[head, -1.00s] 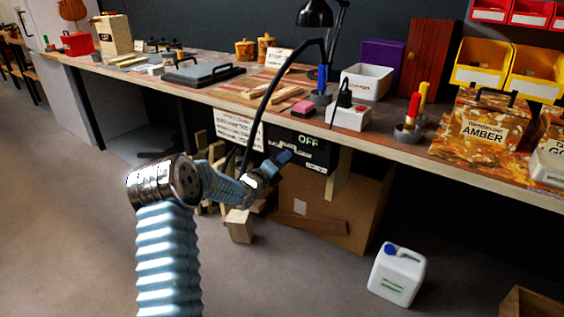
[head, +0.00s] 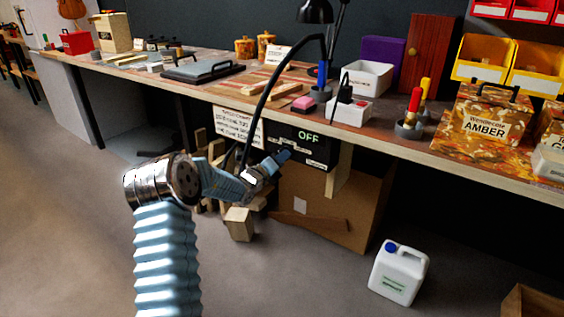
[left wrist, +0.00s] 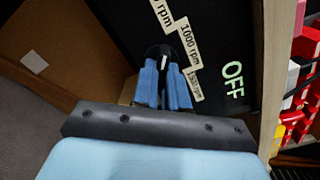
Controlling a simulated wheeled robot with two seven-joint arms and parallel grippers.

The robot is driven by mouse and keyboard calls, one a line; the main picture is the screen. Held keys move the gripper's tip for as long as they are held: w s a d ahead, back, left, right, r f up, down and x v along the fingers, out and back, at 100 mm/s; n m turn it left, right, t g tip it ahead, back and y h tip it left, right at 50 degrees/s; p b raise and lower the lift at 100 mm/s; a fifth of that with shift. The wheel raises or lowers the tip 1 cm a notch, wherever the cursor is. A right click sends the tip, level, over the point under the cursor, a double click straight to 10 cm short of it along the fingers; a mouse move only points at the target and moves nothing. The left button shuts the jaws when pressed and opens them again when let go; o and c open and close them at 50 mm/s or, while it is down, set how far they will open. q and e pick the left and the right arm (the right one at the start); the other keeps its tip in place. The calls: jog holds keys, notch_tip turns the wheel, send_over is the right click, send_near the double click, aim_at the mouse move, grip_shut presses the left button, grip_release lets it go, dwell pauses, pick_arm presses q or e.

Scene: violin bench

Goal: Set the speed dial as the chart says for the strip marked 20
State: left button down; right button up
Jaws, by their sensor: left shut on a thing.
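The black speed control box (head: 318,152) hangs under the bench edge and its green display reads OFF. In the left wrist view, the black dial (left wrist: 163,54) on the box face carries a white mark. Pale labels run beside it; one reads 1000 rpm (left wrist: 188,43), and the others are cut off or partly hidden. My left gripper (head: 284,156) is at the box front. Its blue fingers (left wrist: 168,78) are shut on the dial and hide part of it. The white chart (head: 237,126) hangs left of the box; its print is too small to read surely. My right gripper is out of view.
The bench top (head: 400,143) runs above the box, with a white switch box (head: 349,112) and tool stands on it. A cardboard panel (head: 340,205) and wood offcuts (head: 238,222) are below. A white jug (head: 398,274) stands on open floor.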

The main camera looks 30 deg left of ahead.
pick_arm(q)
jog(key=shift+a+f+m+b, duration=0.1)
jog(key=shift+f+m+b, duration=0.05)
jog(key=shift+m+b, duration=2.8)
jog(key=shift+a+f+m+b, duration=0.1)
jog(key=shift+m+b, duration=2.15)
jog(key=shift+b, duration=1.4)
jog(key=c, duration=1.2)
grip_release()
jog(key=shift+r, duration=0.1)
jog(key=shift+o, duration=0.2)
jog(key=shift+s, duration=0.1)
jog(key=s+a, duration=0.1)
jog(key=s, duration=1.2)
jog(key=shift+s, duration=0.3)
